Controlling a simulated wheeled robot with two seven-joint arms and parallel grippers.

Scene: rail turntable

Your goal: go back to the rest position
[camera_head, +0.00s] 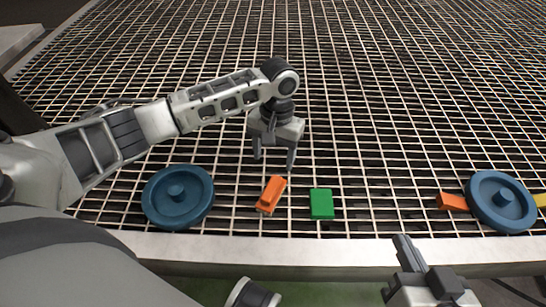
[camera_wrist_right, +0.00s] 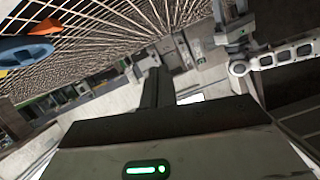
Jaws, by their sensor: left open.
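My left gripper (camera_head: 273,162) hangs over the grating with its two fingers apart and nothing between them. It is just above and behind an orange block (camera_head: 271,194). A green block (camera_head: 321,204) lies to the right of that block. My right gripper (camera_head: 407,262) is at the bottom right, in front of the table's front edge. Only part of its fingers shows, so its opening is unclear. The right wrist view shows a dark finger (camera_wrist_right: 157,88) and part of my left arm (camera_wrist_right: 275,58).
Another orange block (camera_head: 452,202) lies beside the right disc, with a yellow piece (camera_head: 540,200) at the edge. The pale front rim (camera_head: 330,248) is clear. The back grating is empty.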

